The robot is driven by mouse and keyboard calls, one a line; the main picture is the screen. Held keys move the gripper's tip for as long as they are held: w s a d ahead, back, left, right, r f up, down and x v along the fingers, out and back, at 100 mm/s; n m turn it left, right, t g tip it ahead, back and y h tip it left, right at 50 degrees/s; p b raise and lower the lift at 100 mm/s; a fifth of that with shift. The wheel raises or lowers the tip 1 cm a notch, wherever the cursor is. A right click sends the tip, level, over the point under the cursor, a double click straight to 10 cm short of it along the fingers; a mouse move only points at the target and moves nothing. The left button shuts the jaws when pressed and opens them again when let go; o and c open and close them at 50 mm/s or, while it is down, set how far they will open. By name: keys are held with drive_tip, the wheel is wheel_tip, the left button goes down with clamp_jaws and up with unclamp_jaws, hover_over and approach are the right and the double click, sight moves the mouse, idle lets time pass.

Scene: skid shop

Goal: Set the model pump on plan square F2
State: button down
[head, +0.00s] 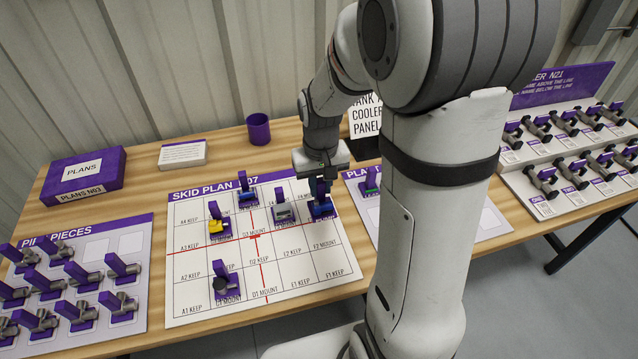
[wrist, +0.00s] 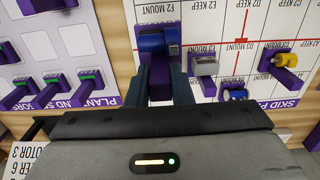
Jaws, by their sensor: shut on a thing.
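My gripper (head: 321,181) points down over the right part of the skid plan board (head: 182,296). It is shut on the purple handle of a blue model (head: 321,208) on a purple base. I cannot read a name on it, so I cannot tell for sure that it is the model pump. In the wrist view, the blue model (wrist: 158,41) shows just beyond the fingers (wrist: 160,80). I cannot tell whether its base touches the board. Plan square F2 (head: 326,244) is labelled in front of the model and looks bare.
A grey model (head: 283,212) stands just left of the held one. Another blue model (head: 247,197), a yellow model (head: 216,227) and a dark model (head: 225,287) also stand on the plan. A board of pipe pieces (head: 138,325) lies at left. A purple cup (head: 258,128) stands behind.

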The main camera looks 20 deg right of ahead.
sight(320, 200)
drive_tip(key=shift+f+b, duration=1.8)
drive_tip(key=shift+f, duration=0.7)
drive_tip(key=shift+f, duration=0.15)
drive_tip(key=shift+f+b, duration=1.4)
drive_tip(key=shift+f, duration=0.2)
drive_tip(key=shift+f+b, duration=0.6)
drive_tip(key=shift+f, duration=0.15)
drive_tip(key=c, duration=1.2)
unclamp_jaws()
drive_tip(key=shift+r, duration=0.2)
drive_tip(key=shift+r+p, duration=0.45)
drive_tip(key=shift+p, duration=0.05)
drive_tip(key=shift+r+p, duration=2.6)
drive_tip(key=shift+r, duration=0.9)
